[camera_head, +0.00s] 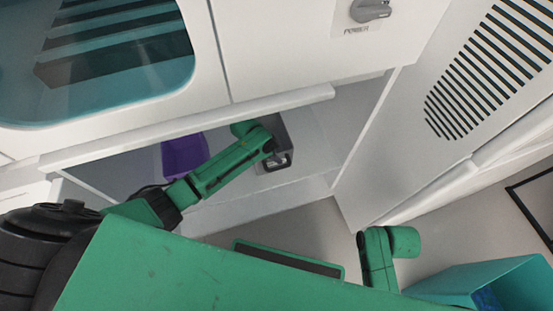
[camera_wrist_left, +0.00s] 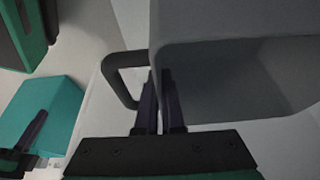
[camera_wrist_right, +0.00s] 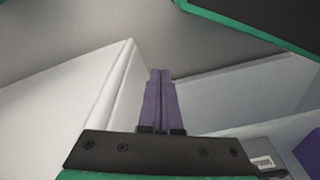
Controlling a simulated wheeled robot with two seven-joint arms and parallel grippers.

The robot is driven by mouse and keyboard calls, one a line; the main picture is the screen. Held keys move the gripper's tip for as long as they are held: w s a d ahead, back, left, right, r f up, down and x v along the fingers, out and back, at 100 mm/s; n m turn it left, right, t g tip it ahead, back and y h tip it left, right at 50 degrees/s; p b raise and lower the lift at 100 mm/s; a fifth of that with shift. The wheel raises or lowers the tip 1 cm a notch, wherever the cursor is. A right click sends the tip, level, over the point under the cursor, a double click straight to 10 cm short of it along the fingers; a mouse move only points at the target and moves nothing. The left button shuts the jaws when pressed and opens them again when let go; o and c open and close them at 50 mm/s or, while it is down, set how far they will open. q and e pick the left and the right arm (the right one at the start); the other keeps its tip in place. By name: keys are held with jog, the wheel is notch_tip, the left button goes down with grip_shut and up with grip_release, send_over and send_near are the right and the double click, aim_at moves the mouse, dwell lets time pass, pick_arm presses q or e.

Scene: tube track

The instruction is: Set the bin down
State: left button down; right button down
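A grey bin (camera_head: 283,133) with a dark loop handle sits inside the white cabinet opening, at or just above the shelf floor; I cannot tell if it touches. My left gripper (camera_head: 266,147) is at its near side. In the left wrist view the bin (camera_wrist_left: 235,75) fills the upper right. Its handle (camera_wrist_left: 112,80) is beside and behind the left fingers (camera_wrist_left: 160,100), which are close together at the handle and bin side. The exact grip point is hidden. My right gripper (camera_wrist_right: 161,100) is shut and empty, apart from the bin.
A purple bin (camera_head: 185,155) stands on the same shelf to the left. The shelf (camera_head: 318,140) is clear right of the grey bin. The cabinet's upper lip (camera_head: 200,125) hangs over my left arm. A teal bin (camera_head: 450,282) is at lower right.

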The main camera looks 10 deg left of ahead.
pick_arm(q)
jog(key=c, duration=1.3)
grip_release()
jog(key=shift+o, duration=1.3)
pick_arm(e)
jog(key=shift+r, duration=0.15)
